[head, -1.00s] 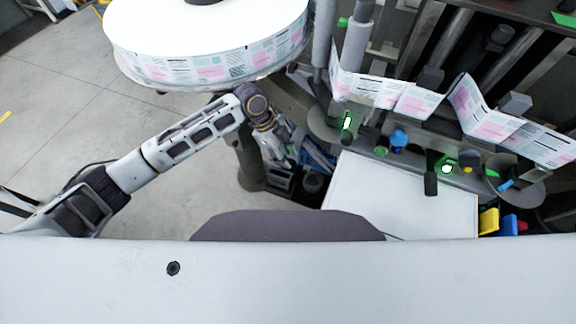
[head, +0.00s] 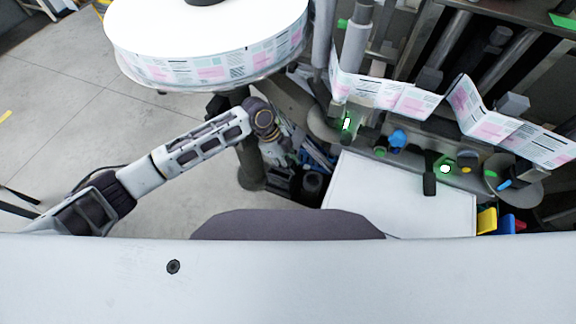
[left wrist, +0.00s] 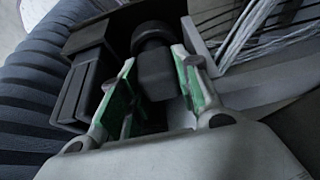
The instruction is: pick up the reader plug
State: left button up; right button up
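My left gripper (head: 292,158) reaches down beside the machine's left end in the head view. In the left wrist view its two green-padded fingers (left wrist: 154,62) stand apart. A dark blocky piece with a round end (left wrist: 155,72), which looks like the reader plug, lies between the fingertips. I cannot tell whether either pad touches it. In the head view the gripper and shadow hide this piece, so I cannot pick it out there. My right gripper is not in view.
A ribbed dark block (left wrist: 82,88) lies left of the fingers and pale cables (left wrist: 250,35) lie to the right. In the head view, the large label reel (head: 215,68) stands above my arm. A white panel (head: 395,195) is to the right.

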aim_at(288, 161)
pick_arm(q)
jog(key=c, duration=0.4)
jog(key=shift+r+b, duration=0.3)
jog(key=shift+r, duration=4.7)
